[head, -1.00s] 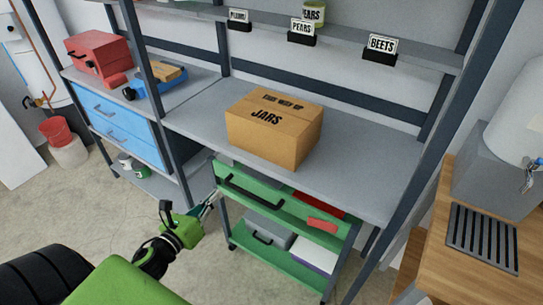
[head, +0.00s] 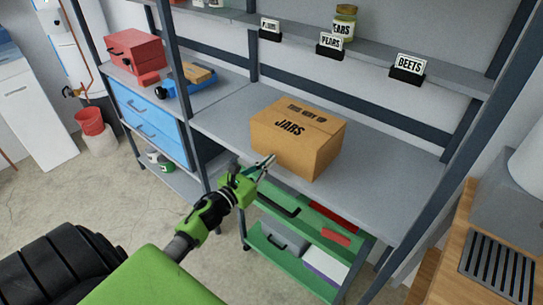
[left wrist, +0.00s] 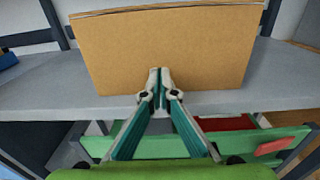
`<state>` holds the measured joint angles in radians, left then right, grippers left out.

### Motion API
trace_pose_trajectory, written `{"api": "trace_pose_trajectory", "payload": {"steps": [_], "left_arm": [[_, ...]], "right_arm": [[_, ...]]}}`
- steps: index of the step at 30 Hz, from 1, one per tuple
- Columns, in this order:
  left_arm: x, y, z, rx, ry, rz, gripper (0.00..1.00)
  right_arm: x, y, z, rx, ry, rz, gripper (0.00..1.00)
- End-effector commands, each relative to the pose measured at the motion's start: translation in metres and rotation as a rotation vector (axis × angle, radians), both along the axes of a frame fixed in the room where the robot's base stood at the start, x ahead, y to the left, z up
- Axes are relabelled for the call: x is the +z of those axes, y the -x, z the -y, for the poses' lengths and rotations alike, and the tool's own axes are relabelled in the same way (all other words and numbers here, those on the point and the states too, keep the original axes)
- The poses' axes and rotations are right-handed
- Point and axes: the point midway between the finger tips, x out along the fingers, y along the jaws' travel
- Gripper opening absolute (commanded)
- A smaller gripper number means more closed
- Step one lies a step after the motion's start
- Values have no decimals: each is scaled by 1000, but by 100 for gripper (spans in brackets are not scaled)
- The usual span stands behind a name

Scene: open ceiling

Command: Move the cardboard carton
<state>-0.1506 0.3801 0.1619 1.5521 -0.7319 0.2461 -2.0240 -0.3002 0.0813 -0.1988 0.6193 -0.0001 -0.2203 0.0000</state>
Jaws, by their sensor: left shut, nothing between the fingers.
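The cardboard carton (head: 297,138), brown and marked "JARS", stands upright on the grey shelf bench (head: 390,176). In the left wrist view the carton's plain front face (left wrist: 172,55) fills the upper middle. My left gripper (head: 270,160) is shut and empty, its tips in front of the carton's lower front near the bench edge. In the left wrist view the closed fingertips (left wrist: 159,75) overlap the carton's lower face. I cannot tell whether they touch it. My right gripper is not in view.
A blue drawer unit (head: 143,121) and red toolbox (head: 135,52) are at left. Labelled holders and a jar (head: 344,24) sit on the shelf above. The bench right of the carton is clear.

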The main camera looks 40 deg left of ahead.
Motion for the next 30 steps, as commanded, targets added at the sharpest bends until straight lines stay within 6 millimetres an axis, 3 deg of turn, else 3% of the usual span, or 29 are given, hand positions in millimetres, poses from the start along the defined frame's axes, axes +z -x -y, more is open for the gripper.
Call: {"api": "trace_pose_trajectory", "payload": {"steps": [6, 17, 30], "left_arm": [[0, -14, 1, 0, 1, 0, 0], [-1, -16, 1, -1, 1, 0, 0], [-3, -88, 6, -1, -1, 1, 0]], "right_arm": [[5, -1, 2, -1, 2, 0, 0], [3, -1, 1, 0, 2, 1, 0], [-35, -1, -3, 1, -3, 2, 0]]}}
